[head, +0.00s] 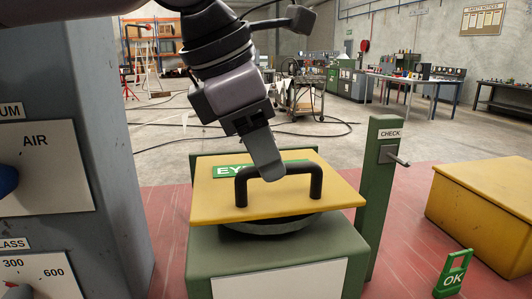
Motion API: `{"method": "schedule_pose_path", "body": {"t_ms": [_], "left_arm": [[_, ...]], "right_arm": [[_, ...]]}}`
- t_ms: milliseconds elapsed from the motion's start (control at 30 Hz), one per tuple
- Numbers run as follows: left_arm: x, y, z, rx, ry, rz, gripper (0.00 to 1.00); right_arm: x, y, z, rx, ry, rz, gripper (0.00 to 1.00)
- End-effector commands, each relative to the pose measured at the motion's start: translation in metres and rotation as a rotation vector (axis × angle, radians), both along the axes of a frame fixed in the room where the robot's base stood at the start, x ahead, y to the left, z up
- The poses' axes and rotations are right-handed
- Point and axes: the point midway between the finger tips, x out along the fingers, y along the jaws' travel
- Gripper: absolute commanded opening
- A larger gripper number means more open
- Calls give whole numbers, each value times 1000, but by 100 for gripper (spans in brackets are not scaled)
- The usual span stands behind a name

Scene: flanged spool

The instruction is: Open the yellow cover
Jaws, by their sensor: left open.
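The yellow cover (225,202) is a flat square plate lying on a dark round rim on top of a green pedestal (225,250). A black bar handle (316,182) arches over the plate. A green label, partly hidden, lies behind the handle. My left gripper (267,170) comes down from above, with its fingers at the handle's top bar, left of its middle. It is open. I cannot tell whether the fingers straddle or touch the bar. My right gripper is out of view.
A green post (378,200) marked CHECK, with a small lever, stands right of the pedestal. A green OK sign (453,274) and a yellow box (490,205) are at the right. A grey cabinet (105,110) fills the left side.

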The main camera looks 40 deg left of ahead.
Motion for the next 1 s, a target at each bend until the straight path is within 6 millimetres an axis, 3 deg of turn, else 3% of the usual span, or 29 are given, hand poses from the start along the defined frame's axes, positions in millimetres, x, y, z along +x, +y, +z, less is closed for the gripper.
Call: {"method": "schedule_pose_path", "body": {"t_ms": [367, 500, 1000], "left_arm": [[4, -1, -8, -1, -2, 0, 42], [4, -1, -8, -1, -2, 0, 0], [1, 9, 0, -1, -4, 0, 0]], "right_arm": [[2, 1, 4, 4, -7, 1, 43], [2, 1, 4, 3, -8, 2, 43], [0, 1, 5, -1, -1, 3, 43]]}}
